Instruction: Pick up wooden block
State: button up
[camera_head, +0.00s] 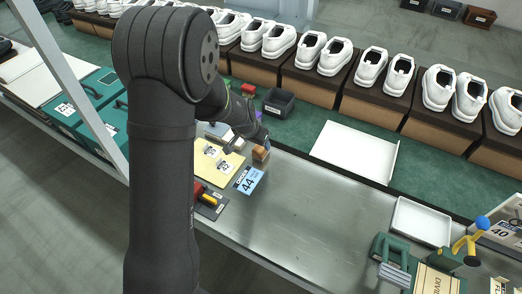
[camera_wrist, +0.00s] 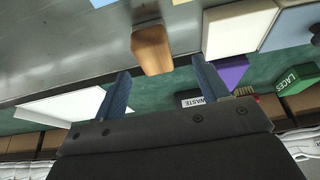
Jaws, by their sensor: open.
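The wooden block (camera_head: 261,154) is small and brown and stands on the grey metal table near its far edge. In the wrist view the block (camera_wrist: 151,50) shows at the upper middle, in line with the gap between the fingers and just past their tips. My gripper (camera_wrist: 162,80) is open, with one blue finger on each side of the gap and nothing between them. In the head view my gripper (camera_head: 256,139) is just above and behind the block, partly hidden by my own arm. I cannot tell whether a finger touches the block.
A blue card marked 44 (camera_head: 248,180) lies just in front of the block, with yellow folders (camera_head: 212,160) to its left. A black bin (camera_head: 279,102) stands behind. A white tray (camera_head: 421,221) is at right. The metal table's middle (camera_head: 310,210) is clear.

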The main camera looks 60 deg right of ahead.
aim_at(261, 148)
jog(key=shift+s+x, duration=0.2)
jog(key=shift+x, duration=1.4)
jog(key=shift+s+x, duration=0.2)
jog(key=shift+x, duration=1.45)
jog(key=c, duration=1.1)
jog(key=shift+r, duration=0.1)
jog(key=shift+r, duration=0.5)
jog(key=r, duration=0.1)
jog(key=s+r, duration=0.1)
jog(key=r, duration=0.1)
jog(key=shift+a+r, duration=0.1)
jog(key=shift+r, duration=0.2)
jog(key=s+a+r, duration=0.1)
jog(key=s+r, duration=0.1)
jog(key=s, duration=0.1)
jog(key=s+a+r, duration=0.1)
jog(key=s+r, duration=0.1)
jog(key=s, duration=0.2)
jog(key=s+a+r, duration=0.1)
jog(key=s+r, duration=0.1)
jog(key=s, duration=0.1)
jog(key=shift+s+r, duration=0.15)
